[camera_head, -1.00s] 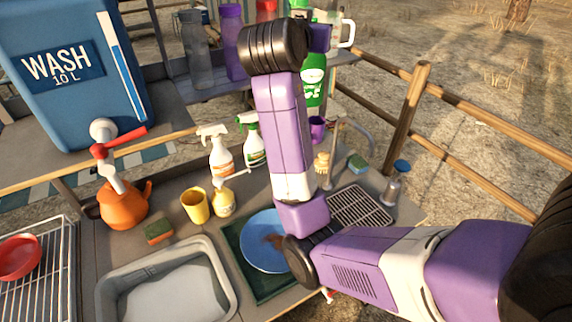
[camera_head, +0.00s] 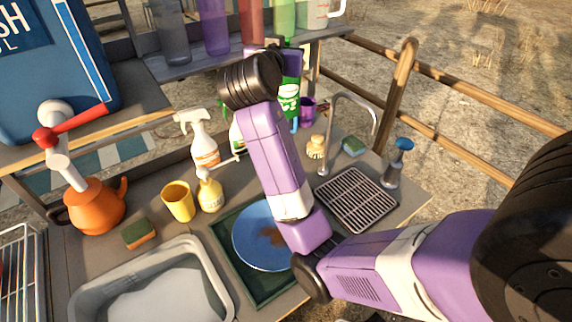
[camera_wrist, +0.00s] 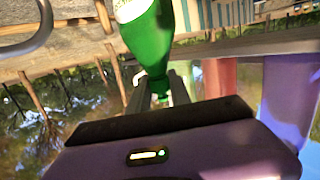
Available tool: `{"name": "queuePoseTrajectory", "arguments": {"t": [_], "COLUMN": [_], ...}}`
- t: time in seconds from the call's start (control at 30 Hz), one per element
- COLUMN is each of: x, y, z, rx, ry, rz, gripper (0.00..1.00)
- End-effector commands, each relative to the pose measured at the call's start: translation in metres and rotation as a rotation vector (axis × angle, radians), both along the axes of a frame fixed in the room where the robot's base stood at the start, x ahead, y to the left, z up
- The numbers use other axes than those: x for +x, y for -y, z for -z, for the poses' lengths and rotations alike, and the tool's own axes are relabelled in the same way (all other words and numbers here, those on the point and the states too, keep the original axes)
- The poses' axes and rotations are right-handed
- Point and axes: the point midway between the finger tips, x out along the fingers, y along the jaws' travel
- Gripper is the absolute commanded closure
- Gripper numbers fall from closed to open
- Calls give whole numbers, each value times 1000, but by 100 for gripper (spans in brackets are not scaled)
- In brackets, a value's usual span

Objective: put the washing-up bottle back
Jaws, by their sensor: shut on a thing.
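The green washing-up bottle (camera_head: 290,104) with a white-lettered label is held by my gripper (camera_head: 284,58), behind my forearm at the back of the counter. In the wrist view my gripper (camera_wrist: 160,92) is shut around the narrow end of the bottle (camera_wrist: 150,45), whose wider labelled body extends away from the fingers. In the head view my wrist hides part of the gripper and the bottle's upper end. I cannot tell whether the bottle's base touches anything.
A purple cup (camera_head: 307,111) stands just right of the bottle. The tap (camera_head: 348,97), a wooden brush (camera_head: 316,146) and a sponge (camera_head: 354,146) are nearby. Spray bottles (camera_head: 203,145) stand left.

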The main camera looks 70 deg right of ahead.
Motion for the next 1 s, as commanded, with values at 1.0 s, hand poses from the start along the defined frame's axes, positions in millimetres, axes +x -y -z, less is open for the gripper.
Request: {"name": "queuePoseTrajectory", "arguments": {"t": [1.0], "x": [-1], "y": [0], "z": [176], "rx": [1], "ry": [-3], "rz": [0], "gripper": [100]}}
